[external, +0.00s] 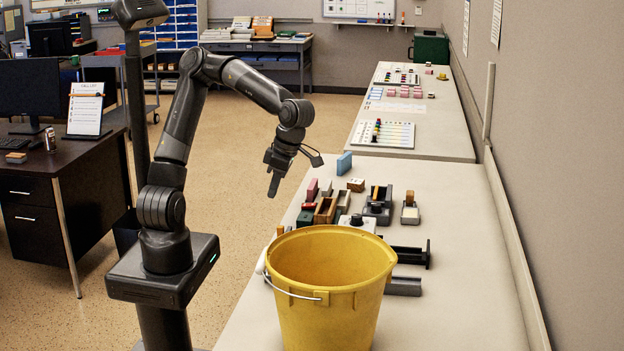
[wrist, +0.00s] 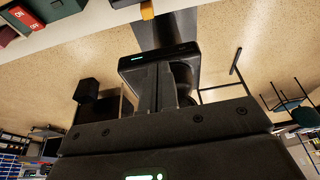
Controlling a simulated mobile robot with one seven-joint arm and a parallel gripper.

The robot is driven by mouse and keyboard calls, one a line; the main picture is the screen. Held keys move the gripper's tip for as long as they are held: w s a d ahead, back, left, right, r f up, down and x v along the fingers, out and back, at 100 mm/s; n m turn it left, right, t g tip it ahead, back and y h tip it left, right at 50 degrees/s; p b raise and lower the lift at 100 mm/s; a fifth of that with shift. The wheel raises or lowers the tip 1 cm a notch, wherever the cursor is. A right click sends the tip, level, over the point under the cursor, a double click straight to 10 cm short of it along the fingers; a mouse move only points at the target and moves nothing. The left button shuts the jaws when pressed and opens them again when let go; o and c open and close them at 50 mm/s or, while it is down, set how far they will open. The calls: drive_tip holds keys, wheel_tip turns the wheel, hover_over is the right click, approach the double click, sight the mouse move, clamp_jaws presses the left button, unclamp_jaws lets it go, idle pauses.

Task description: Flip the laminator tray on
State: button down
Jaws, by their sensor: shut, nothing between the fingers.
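My gripper (external: 274,187) is shut and empty, its fingers pointing down in the air left of the near worktop. Its shut fingers (wrist: 158,88) fill the middle of the wrist view, with nothing between them.
A large yellow bucket (external: 328,300) stands at the front of the worktop (external: 470,250) and hides part of it. A blue block (external: 344,163), a green box (external: 305,218) and black devices (external: 378,205) stand behind. A dark desk (external: 60,200) is at left. The right worktop side is clear.

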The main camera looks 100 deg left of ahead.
drive_tip(key=shift+s+a+f, duration=0.2)
drive_tip(key=shift+s+a, duration=0.1)
drive_tip(key=shift+s, duration=0.2)
drive_tip(key=shift+f, duration=0.1)
drive_tip(key=x, duration=0.3)
drive_tip(key=w+x, duration=0.1)
drive_tip(key=x, duration=0.5)
drive_tip(key=shift+w+f, duration=0.3)
drive_tip(key=shift+w, duration=0.05)
drive_tip(key=shift+w+a, duration=0.1)
drive_tip(key=shift+w, duration=0.7)
